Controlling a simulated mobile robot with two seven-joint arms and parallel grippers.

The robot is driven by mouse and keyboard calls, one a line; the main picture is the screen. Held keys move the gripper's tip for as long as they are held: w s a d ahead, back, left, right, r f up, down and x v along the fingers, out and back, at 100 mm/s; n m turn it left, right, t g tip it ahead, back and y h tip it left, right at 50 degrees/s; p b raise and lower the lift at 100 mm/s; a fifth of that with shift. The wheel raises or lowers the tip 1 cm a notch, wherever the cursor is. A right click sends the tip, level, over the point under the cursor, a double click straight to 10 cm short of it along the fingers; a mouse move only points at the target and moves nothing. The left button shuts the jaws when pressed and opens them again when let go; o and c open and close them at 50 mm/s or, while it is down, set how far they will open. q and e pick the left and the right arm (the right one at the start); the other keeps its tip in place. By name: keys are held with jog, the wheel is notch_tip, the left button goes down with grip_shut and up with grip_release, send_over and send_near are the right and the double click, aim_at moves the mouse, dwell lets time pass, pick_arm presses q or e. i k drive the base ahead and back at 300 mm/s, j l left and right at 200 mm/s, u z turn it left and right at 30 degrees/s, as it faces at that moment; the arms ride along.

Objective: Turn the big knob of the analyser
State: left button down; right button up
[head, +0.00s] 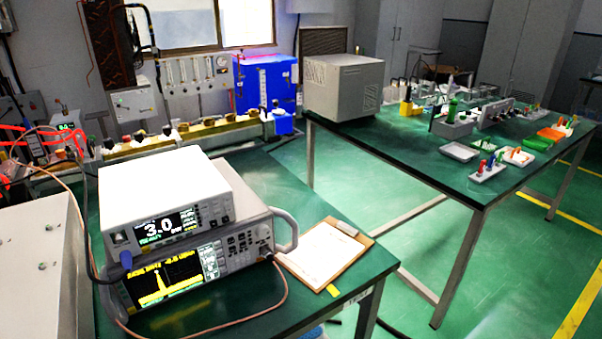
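The analyser (221,251) is the lower grey instrument on the near green bench, with a yellow trace on its dark screen (163,280). A white meter (165,185) reading 3.0 rests on top of it. The analyser's big knob (264,249) seems to be the dark round shape at the right end of its front panel, beside the grey side handle (287,229). It is small here, and its turned position cannot be made out. Neither of my grippers is in view.
A clipboard (325,255) lies right of the analyser. A copper-coloured cable (272,311) runs from the panel's right end across the bench front. A pale cabinet (40,255) stands close on the left. Green floor (400,245) is open between the benches.

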aim_at(262, 231)
jog(key=k+l, duration=0.3)
jog(key=i+l, duration=0.1)
jog(key=l, duration=0.35)
jog(key=i+l, duration=0.1)
jog(key=l, duration=0.4)
jog(key=i+l+u, duration=0.1)
jog(key=l, duration=0.35)
